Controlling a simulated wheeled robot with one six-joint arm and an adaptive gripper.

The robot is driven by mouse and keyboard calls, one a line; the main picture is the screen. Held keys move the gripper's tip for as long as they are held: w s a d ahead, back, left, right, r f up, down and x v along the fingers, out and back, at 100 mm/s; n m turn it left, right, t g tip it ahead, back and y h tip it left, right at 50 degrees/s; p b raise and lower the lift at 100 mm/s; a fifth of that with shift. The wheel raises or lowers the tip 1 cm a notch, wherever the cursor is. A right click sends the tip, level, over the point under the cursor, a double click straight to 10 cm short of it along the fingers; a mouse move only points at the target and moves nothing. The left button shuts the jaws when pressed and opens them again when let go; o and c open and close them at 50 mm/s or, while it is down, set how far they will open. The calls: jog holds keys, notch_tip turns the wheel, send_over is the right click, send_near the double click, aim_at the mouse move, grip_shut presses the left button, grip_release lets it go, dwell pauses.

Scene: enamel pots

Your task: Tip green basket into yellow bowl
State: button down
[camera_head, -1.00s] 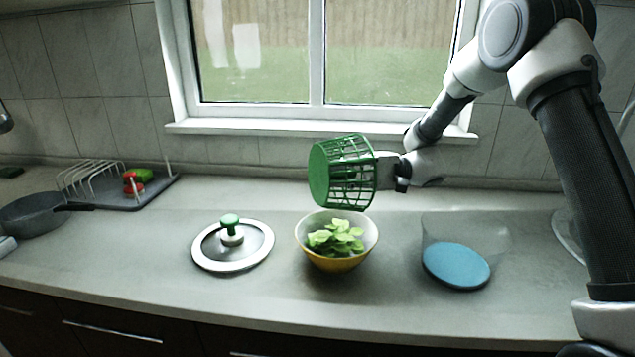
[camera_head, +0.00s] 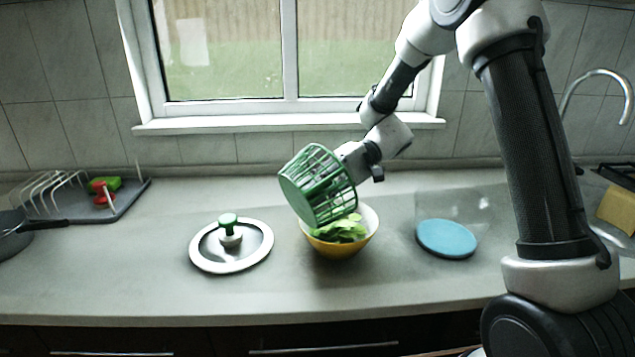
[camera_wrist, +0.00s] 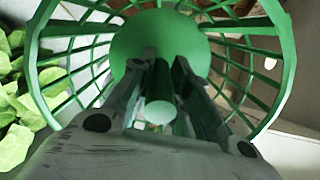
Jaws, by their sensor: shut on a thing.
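The green basket (camera_head: 318,186) is held tilted above the left side of the yellow bowl (camera_head: 338,249), with its solid base facing left and down. My gripper (camera_head: 352,163) is shut on the basket. In the wrist view, my gripper's fingers (camera_wrist: 160,85) reach into the basket (camera_wrist: 275,60), whose inside looks empty of leaves. Green leaves (camera_head: 342,230) lie in the bowl, and they also show at the left of the wrist view (camera_wrist: 17,110). The basket hides part of the bowl's left rim.
A glass lid (camera_head: 231,246) with a green knob lies left of the bowl. A blue disc (camera_head: 447,239) lies to the right. A dish rack (camera_head: 75,195) and a dark pan (camera_head: 15,240) stand at the far left. A tap (camera_head: 600,75) and a sponge (camera_head: 617,208) are at the right.

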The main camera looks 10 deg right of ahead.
jog(key=t+h, duration=0.1)
jog(key=s+a+f+t+h, duration=0.1)
jog(key=h, duration=0.1)
jog(key=a+f+h, duration=0.1)
jog(key=h, duration=0.1)
jog(key=shift+s+a+t, duration=0.15)
jog(key=shift+s+t, duration=0.1)
jog(key=shift+t, duration=0.15)
jog(key=shift+f+t+h, duration=0.2)
jog(key=shift+t+h, duration=0.2)
jog(key=shift+h, duration=0.4)
jog(key=h, duration=0.1)
jog(key=f+t+h, duration=0.1)
jog(key=t+h, duration=0.1)
jog(key=shift+w+d+f+h, duration=0.2)
jog(key=shift+d+h, duration=0.1)
jog(key=shift+h, duration=0.1)
jog(key=shift+w+d+f+t+h, duration=0.2)
jog(key=shift+t+h, duration=0.2)
jog(key=shift+h, duration=0.2)
jog(key=shift+w+d+f+t+h, duration=0.15)
jog(key=shift+t+h, duration=0.25)
jog(key=shift+h, duration=0.2)
jog(key=shift+s, duration=0.1)
